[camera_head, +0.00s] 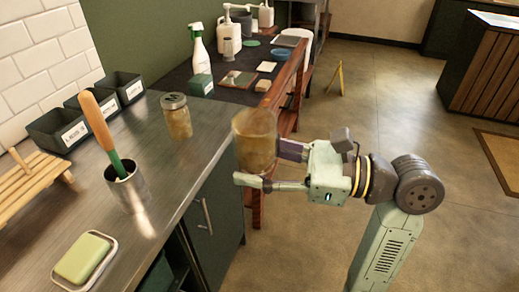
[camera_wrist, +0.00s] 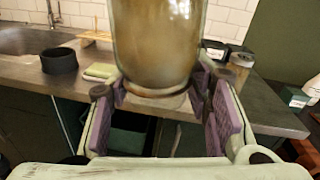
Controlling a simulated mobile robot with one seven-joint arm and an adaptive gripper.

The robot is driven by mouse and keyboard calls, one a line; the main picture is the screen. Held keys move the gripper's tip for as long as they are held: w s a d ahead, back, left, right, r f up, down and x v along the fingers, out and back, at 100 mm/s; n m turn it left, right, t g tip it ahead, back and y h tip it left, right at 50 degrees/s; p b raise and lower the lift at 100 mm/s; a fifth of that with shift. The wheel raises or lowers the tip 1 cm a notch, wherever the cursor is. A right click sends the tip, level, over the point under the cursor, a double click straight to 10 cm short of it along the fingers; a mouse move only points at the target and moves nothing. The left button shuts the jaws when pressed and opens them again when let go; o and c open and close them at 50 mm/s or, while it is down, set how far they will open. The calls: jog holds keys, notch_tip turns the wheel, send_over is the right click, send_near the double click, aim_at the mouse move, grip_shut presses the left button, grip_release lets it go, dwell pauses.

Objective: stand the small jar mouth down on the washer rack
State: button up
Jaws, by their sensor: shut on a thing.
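My gripper (camera_head: 264,168) is shut on a brownish see-through jar (camera_head: 255,140), held in the air just off the counter's right edge. In the wrist view the jar (camera_wrist: 155,35) stands roughly upright between the pads, its narrower ringed end downward. This looks like the mouth facing down, but I cannot be sure. A pale wooden slatted rack (camera_head: 25,185) lies on the counter at the far left, well away from the jar. The rack (camera_wrist: 95,37) also shows beside the sink in the wrist view. I cannot tell whether it is the washer rack.
A lidded jar (camera_head: 177,118), a metal cup (camera_head: 126,190) with a wooden-handled tool, dark labelled bins (camera_head: 60,130) and a green soap bar (camera_head: 84,257) stand on the counter. The dark table (camera_head: 235,95) behind holds a spray bottle (camera_head: 200,50). Open floor lies to the right.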

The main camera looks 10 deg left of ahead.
jog(key=shift+s+f+m, duration=0.1)
jog(key=shift+s+m, duration=0.15)
jog(key=shift+m, duration=0.45)
